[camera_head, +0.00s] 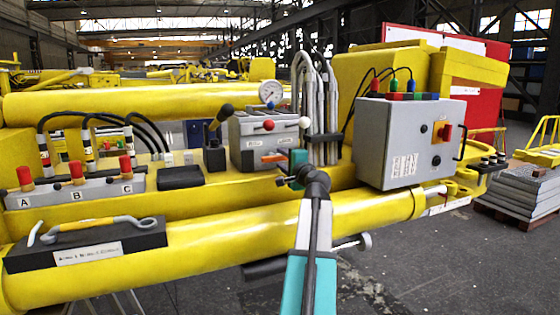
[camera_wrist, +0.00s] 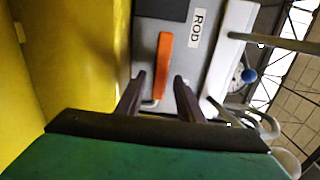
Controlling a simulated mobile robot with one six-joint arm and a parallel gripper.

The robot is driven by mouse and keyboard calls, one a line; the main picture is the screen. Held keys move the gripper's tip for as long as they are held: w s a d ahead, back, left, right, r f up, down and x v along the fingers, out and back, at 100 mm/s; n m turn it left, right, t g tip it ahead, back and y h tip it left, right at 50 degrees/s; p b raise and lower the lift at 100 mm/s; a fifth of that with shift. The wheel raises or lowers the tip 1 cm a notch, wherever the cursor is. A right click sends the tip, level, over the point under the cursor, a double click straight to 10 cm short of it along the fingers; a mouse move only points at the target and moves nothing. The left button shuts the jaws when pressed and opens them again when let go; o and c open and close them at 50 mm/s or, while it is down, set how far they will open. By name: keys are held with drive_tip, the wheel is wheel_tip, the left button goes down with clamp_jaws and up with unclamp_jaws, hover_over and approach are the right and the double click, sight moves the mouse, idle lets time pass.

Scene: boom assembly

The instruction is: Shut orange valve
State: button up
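The orange valve handle (camera_head: 274,157) is a short bar low on the front of a grey control box (camera_head: 250,140). In the wrist view the orange handle (camera_wrist: 163,65) lies lengthwise up the picture, with a bent metal rod at its lower end. My gripper (camera_wrist: 160,80) is open, with a dark finger on either side of the handle's lower part and gaps showing between. I cannot tell whether the fingertips reach past the handle's depth. In the head view my gripper's teal body (camera_head: 298,160) is just right of the handle and partly covers the box front.
A "ROD" label (camera_wrist: 196,28) sits beside the handle. Red and white knobs and a gauge (camera_head: 271,93) top the box. A black joystick (camera_head: 218,125) stands left, grey hoses (camera_head: 318,105) behind, and a grey electrical box (camera_head: 410,143) right. A yellow beam (camera_head: 370,213) runs below.

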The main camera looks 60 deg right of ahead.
drive_tip(key=b+v, duration=0.2)
drive_tip(key=v, duration=0.9)
drive_tip(key=shift+s+a+b, duration=0.2)
drive_tip(key=shift+s+b, duration=0.1)
